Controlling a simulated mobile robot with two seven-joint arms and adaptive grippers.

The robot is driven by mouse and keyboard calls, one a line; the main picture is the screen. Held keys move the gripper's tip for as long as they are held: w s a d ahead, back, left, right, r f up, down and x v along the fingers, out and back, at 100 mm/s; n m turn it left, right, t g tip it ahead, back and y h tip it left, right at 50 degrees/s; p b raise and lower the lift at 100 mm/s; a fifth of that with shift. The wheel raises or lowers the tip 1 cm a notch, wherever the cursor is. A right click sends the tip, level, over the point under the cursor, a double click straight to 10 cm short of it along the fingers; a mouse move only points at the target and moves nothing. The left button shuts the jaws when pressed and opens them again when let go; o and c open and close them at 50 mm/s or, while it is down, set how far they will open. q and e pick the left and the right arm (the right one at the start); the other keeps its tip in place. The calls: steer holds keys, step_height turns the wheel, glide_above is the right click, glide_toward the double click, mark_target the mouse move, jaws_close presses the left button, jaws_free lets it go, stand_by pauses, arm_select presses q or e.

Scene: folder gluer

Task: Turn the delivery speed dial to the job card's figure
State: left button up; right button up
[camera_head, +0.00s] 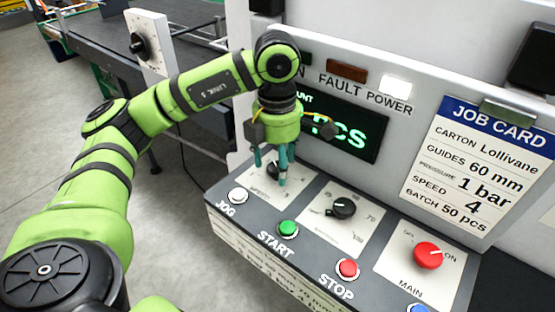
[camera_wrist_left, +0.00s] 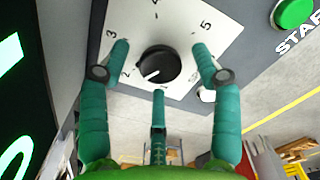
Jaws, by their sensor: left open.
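The delivery speed dial is a black round knob (camera_wrist_left: 157,66) on a white plate with printed figures. In the left wrist view its white mark points to the lower left, close to the 2; the 3, 4 and 5 also show. In the head view the knob (camera_head: 272,170) is partly hidden by my left gripper (camera_head: 270,174). That gripper points down at the knob with teal fingers spread open on its sides; I cannot tell whether they touch it. The job card (camera_head: 478,165) reads speed 4. My right gripper does not show.
A second black dial (camera_head: 343,208) and a red main switch (camera_head: 429,256) sit to the right. A jog button (camera_head: 238,195), a green start button (camera_head: 288,228) and a red stop button (camera_head: 347,268) line the front. The display (camera_head: 345,138) rises behind.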

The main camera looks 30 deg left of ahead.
arm_select(q)
steer(key=shift+f, duration=0.1)
steer(key=c, duration=1.1)
steer(key=shift+c, duration=0.2)
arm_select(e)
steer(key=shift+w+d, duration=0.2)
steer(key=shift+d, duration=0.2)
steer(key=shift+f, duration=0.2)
